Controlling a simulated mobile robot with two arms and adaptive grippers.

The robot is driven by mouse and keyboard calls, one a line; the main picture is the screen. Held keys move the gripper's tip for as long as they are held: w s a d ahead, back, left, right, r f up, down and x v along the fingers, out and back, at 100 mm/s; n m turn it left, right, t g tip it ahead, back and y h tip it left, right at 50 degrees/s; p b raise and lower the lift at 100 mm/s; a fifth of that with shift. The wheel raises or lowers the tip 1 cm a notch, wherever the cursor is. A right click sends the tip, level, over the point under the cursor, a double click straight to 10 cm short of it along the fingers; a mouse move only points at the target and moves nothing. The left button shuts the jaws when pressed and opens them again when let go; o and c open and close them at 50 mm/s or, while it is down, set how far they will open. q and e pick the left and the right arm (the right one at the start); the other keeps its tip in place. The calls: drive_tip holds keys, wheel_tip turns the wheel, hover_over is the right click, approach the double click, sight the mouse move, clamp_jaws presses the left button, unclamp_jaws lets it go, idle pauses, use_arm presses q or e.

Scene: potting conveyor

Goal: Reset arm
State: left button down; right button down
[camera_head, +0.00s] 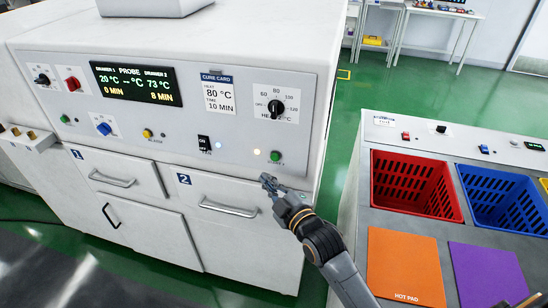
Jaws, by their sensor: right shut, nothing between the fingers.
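My right gripper (267,181) is shut and empty. Its arm comes up from the bottom of the picture, right of centre. The gripper appears in front of the white oven cabinet (225,150), near the right end of drawer 2 (243,222) and just below the green button (275,156). I cannot tell whether the fingertips touch the cabinet. My left gripper is not in view.
Drawer 1 (112,172) and drawer 2 look closed. On the right, a grey workbench (402,232) carries a red basket (411,160), a blue basket (480,175), an orange hot pad (404,260) and a purple pad (487,272). Green floor (335,120) lies between cabinet and bench.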

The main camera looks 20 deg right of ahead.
drive_tip(key=s+d+f+m+g+h+b, duration=0.1)
drive_tip(key=s+f+m+g, duration=0.2)
drive_tip(key=f, duration=1)
drive_tip(key=s+d+f+g+b, duration=0.15)
drive_tip(key=s+f, duration=0.35)
drive_tip(key=f, duration=0.7)
drive_tip(key=s+f+m+g+h+b, duration=0.1)
drive_tip(key=s+f+m+g, duration=0.2)
drive_tip(key=f, duration=1)
drive_tip(key=s+d+f+m+g, duration=0.1)
drive_tip(key=s+f+g, duration=0.1)
drive_tip(key=s+f, duration=0.6)
drive_tip(key=s+d+f+m+g+h+b, duration=0.1)
drive_tip(key=s+f, duration=0.7)
drive_tip(key=s, duration=0.9)
drive_tip(key=s+d+f+m+g+b, duration=0.1)
drive_tip(key=s+d+f+g, duration=0.1)
drive_tip(key=s+f+g, duration=0.3)
drive_tip(key=s+f, duration=0.3)
drive_tip(key=s, duration=0.4)
drive_tip(key=shift+s+d+m+h, duration=0.15)
drive_tip(key=shift+s+m+h, duration=0.15)
drive_tip(key=shift+s+m, duration=0.1)
